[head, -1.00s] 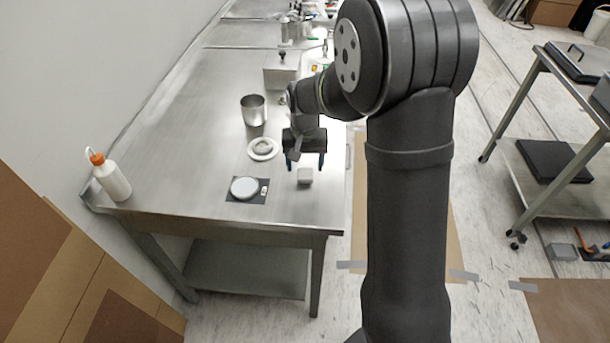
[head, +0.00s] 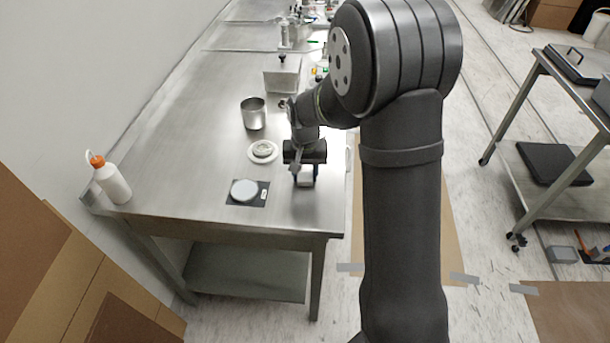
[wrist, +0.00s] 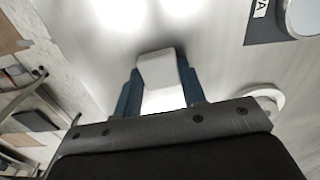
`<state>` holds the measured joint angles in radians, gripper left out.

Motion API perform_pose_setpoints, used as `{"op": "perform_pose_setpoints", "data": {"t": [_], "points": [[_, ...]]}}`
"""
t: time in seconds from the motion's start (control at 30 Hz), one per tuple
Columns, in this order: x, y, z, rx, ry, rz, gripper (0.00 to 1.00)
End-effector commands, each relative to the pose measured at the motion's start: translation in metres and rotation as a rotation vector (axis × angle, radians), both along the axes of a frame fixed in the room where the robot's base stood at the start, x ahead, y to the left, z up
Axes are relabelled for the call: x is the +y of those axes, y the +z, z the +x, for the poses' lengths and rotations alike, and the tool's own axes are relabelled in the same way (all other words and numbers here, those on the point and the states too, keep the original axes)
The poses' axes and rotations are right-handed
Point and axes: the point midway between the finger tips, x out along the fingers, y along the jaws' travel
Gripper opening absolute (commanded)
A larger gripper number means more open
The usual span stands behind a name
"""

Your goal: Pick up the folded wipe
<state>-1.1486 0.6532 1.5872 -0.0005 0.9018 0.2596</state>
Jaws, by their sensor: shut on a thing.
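The folded wipe (wrist: 158,71) is a small white-grey block between the two blue fingers of my gripper (wrist: 158,88) in the wrist view. In the head view the wipe (head: 305,181) shows just below my gripper (head: 305,178), near the right front of the steel table (head: 200,160). My gripper is shut on the wipe. I cannot tell whether the wipe still touches the table top.
A round white disc on a dark mat (head: 262,198) lies to the left. An orange-capped bottle (head: 113,184) stands at the left edge.

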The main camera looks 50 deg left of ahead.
Motion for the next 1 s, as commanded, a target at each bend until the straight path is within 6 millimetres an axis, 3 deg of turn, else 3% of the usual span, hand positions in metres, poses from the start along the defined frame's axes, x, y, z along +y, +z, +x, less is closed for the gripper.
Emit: {"op": "perform_pose_setpoints", "data": {"t": [0.17,0.37,0.7,1.0], "points": [[0.001,0.011,0.0,0.0,0.0,0.002,0.16],[0.0,0.045,0.001,-0.002,-0.001,0.005,0.16],[-0.066,0.088,0.044,-0.001,-0.006,0.003,0.16],[-0.095,0.108,0.062,0.0,-0.001,0.001,0.16]]}}
